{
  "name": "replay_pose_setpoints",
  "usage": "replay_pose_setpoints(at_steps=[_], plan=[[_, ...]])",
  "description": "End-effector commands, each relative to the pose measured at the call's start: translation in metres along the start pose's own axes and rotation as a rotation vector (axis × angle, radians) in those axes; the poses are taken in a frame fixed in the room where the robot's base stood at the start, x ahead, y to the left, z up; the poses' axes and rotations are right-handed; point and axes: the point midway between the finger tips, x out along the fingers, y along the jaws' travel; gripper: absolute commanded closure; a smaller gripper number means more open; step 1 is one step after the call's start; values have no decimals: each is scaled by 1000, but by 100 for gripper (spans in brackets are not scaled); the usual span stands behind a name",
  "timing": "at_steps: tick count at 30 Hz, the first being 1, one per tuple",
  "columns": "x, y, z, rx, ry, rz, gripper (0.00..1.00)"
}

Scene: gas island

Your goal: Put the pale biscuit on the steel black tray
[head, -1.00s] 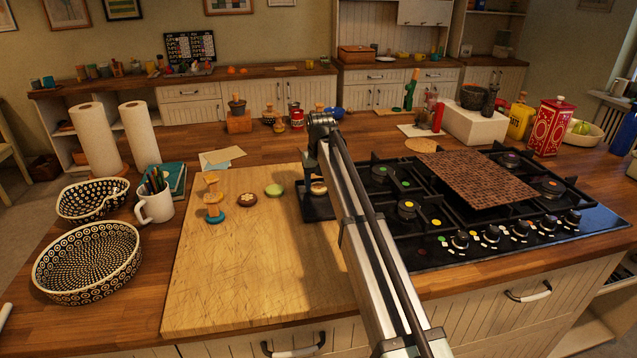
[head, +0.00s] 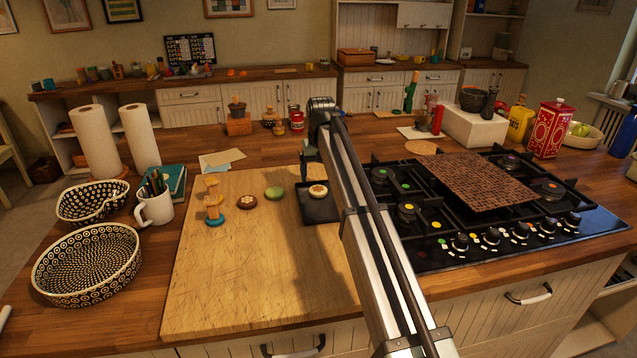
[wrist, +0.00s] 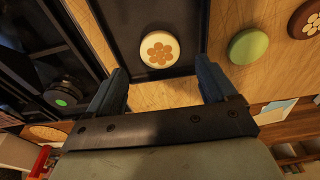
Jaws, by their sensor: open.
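The pale biscuit (head: 318,191), cream with a brown flower pattern, lies on the black tray (head: 318,213) at the right side of the wooden board. In the wrist view the pale biscuit (wrist: 159,49) rests on the dark surface of the tray (wrist: 130,18). My gripper (wrist: 160,88) is open and empty in the wrist view, its two fingers just beyond the tray's edge and apart from the biscuit. In the head view the fingers are mostly hidden by my arm, behind the tray.
A green biscuit (head: 275,193) and a dark brown biscuit (head: 246,201) lie on the wooden board (head: 250,280), left of the tray. The gas hob (head: 430,255) is right of the tray. The board's front is clear.

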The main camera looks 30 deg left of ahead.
Motion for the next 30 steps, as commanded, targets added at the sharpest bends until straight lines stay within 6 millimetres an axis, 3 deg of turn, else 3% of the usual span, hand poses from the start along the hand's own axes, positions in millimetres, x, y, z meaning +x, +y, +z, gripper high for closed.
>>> replay_pose_setpoints(at_steps=[6,12,30], plan=[[-40,0,-1,0,1,0,15],[-63,0,-1,0,1,0,15],[-71,0,0,0,0,0,15]])
